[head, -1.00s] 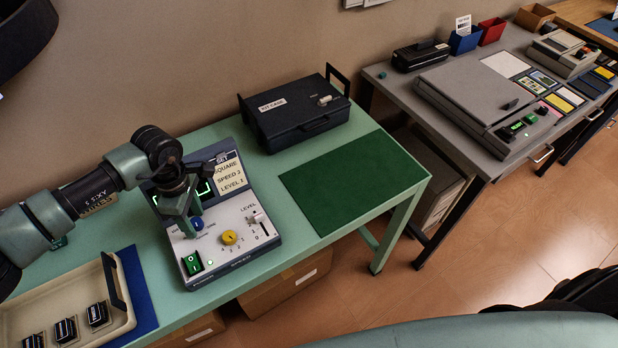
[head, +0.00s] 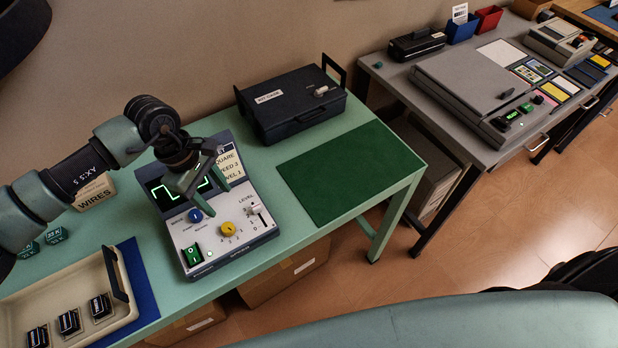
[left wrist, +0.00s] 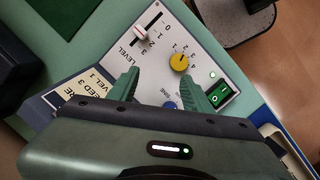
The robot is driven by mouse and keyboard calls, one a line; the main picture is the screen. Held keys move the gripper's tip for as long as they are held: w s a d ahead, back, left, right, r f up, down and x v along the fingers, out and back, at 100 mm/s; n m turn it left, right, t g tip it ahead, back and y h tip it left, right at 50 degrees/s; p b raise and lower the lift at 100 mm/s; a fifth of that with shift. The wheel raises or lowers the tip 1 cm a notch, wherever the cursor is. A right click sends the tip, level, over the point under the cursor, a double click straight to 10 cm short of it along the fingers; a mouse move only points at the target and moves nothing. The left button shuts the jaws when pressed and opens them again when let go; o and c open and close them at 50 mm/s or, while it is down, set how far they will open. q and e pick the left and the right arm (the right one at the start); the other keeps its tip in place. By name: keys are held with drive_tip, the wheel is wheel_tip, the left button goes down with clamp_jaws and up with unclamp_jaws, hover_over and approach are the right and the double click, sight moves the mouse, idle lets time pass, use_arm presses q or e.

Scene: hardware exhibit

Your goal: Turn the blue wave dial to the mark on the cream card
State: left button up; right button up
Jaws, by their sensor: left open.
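The blue wave dial (head: 195,215) sits at the upper left of the white control panel (head: 218,238). It is partly hidden behind my gripper body in the left wrist view (left wrist: 169,106). Its pointer direction is too small to tell. The cream card (head: 230,168) stands against the dark upright part beside the screen, its first line reading SQUARE; my gripper covers part of it. The screen shows a stepped green trace (head: 163,192), partly covered. My left gripper (head: 204,184) is open and empty, above and behind the dial, apart from it. My right gripper is not in view.
The yellow dial (head: 228,229), green switch (head: 193,254) and level slider (head: 255,209) share the panel. A black case (head: 295,108) stands behind right. A cream tray (head: 118,322) lies front left. The green mat (head: 350,172) is clear.

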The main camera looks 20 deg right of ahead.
use_arm(q)
drive_tip(key=s+d+r+n+h, duration=0.2)
drive_tip(key=s+d+r+h, duration=0.1)
drive_tip(key=d, duration=0.6)
drive_tip(key=s+d+r+n+g+h, duration=0.1)
drive_tip(key=s+d+r+n+h, duration=0.1)
drive_tip(key=s+d+r+h, duration=0.2)
drive_tip(key=shift+s+d+r+n+h, duration=0.15)
drive_tip(key=shift+d+r+n+h, duration=0.4)
drive_tip(key=shift+d+h, duration=1.85)
drive_tip(key=shift+d+r+y, duration=0.15)
drive_tip(key=shift+d+y, duration=0.55)
